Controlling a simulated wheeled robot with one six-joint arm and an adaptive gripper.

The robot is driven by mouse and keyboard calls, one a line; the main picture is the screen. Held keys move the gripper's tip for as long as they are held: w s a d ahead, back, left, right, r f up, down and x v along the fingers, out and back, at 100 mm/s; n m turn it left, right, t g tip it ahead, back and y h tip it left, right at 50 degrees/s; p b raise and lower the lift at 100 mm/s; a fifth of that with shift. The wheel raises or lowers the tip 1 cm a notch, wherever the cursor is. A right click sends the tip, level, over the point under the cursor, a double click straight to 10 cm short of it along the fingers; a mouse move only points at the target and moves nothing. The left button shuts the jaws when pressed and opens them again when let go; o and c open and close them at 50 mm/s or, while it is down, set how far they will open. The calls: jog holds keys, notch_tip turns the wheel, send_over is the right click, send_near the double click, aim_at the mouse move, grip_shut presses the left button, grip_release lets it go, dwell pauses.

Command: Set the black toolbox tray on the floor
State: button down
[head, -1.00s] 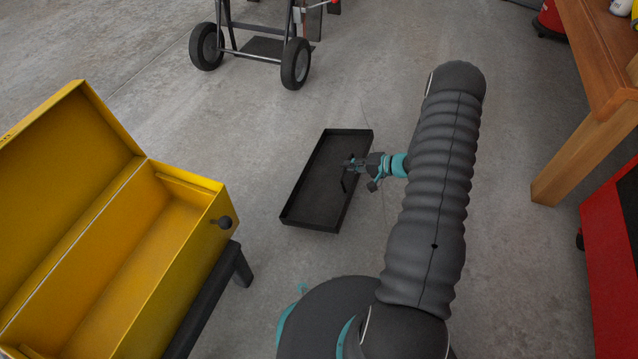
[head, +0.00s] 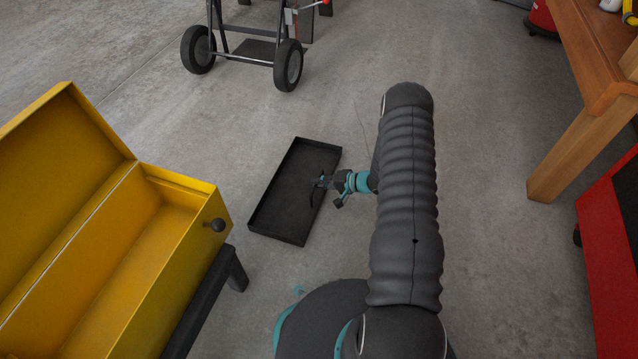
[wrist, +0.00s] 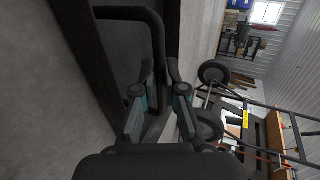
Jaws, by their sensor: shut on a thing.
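The black toolbox tray (head: 272,208) is a shallow rectangular tray in the middle of the head view, over the concrete floor. My gripper (head: 322,182) is at the tray's right side, shut on the tray's handle. In the wrist view the dark bent handle bar (wrist: 158,50) runs down between the fingers of my gripper (wrist: 160,95), with the tray's dark wall (wrist: 85,50) beside it. The tray looks close to level. I cannot tell whether its underside touches the floor.
An open yellow toolbox (head: 150,235), empty inside, stands on a dark bench (head: 215,300) at left. A hand truck (head: 245,50) stands beyond the tray. A wooden workbench (head: 560,150) and a red cabinet (head: 612,250) are at right. Bare floor (head: 420,60) surrounds the tray.

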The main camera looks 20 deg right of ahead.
jog(key=c, duration=1.2)
grip_release()
jog(key=shift+c, duration=0.2)
jog(key=shift+d+r, duration=0.1)
jog(key=p+v, duration=0.1)
jog(key=v, duration=1.1)
jog(key=s+a+r+n+g+h, duration=0.15)
jog(key=a+r, duration=0.25)
jog(key=r, duration=0.6)
jog(key=s+a+r+n+g, duration=0.2)
jog(key=s+a+r+g, duration=0.15)
jog(key=r, duration=0.55)
jog(key=s+a+r+n+g+h, duration=0.15)
jog(key=a+r, duration=0.35)
jog(key=r, duration=0.5)
jog(key=s+a+r+n+t+h, duration=0.1)
jog(key=s+r+t+h, duration=0.1)
jog(key=s+r, duration=0.6)
jog(key=s+r+n+t+h, duration=0.1)
jog(key=s+r+h, duration=0.4)
jog(key=s, duration=0.9)
notch_tip(320, 180, up, 3)
jog(key=shift+a+r+t+h, duration=0.3)
jog(key=shift+a+t, duration=0.1)
jog(key=shift+t, duration=0.25)
